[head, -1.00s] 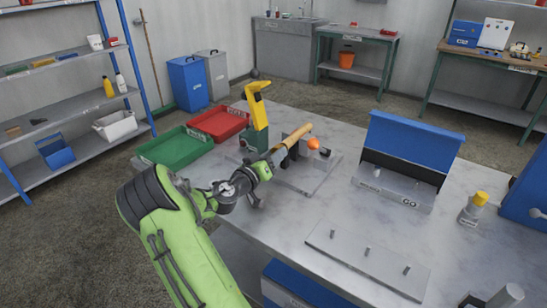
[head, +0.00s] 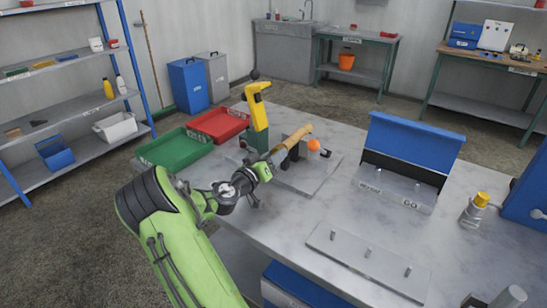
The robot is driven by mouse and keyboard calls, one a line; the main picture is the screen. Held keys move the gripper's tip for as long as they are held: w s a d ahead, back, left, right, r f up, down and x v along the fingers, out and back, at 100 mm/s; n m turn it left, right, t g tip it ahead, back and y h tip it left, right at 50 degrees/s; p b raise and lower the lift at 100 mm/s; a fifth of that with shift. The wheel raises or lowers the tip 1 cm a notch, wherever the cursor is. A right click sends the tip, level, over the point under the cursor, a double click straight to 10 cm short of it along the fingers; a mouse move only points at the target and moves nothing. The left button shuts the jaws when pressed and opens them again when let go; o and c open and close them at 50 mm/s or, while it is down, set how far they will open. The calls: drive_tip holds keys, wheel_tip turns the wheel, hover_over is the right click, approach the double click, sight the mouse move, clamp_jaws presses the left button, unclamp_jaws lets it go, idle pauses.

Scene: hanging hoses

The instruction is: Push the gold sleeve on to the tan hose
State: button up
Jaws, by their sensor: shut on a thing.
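The tan hose (head: 298,135) slants down and left from its far end, held at a dark upright clamp on a grey plate. My gripper (head: 270,159) is at the near, lower-left end of this line, close to the clamp. It is shut on a small gold piece, which I take for the gold sleeve (head: 275,153), roughly in line with the hose. The fingers hide part of the sleeve. At this size I cannot tell whether sleeve and hose touch or how far they overlap.
A yellow-topped tool (head: 257,105) stands just behind my gripper. An orange ball (head: 314,145) is right of the clamp. Green (head: 176,148) and red (head: 219,124) trays lie behind left. A blue-lidded box (head: 412,145) and a pegged plate (head: 368,262) are on the right.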

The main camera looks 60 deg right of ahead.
drive_tip(key=shift+b, duration=0.35)
drive_tip(key=shift+d, duration=0.2)
drive_tip(key=shift+s+d, duration=0.1)
drive_tip(key=shift+d, duration=0.2)
drive_tip(key=shift+s+d, duration=0.2)
drive_tip(key=shift+d, duration=1.05)
drive_tip(key=o, duration=1.2)
drive_tip(key=shift+d, duration=0.1)
drive_tip(key=a, duration=0.5)
drive_tip(key=w+a+p, duration=0.1)
drive_tip(key=a, duration=0.4)
drive_tip(key=w+a, duration=0.1)
drive_tip(key=a, duration=0.4)
drive_tip(key=shift+w+a, duration=0.2)
drive_tip(key=shift+a, duration=0.1)
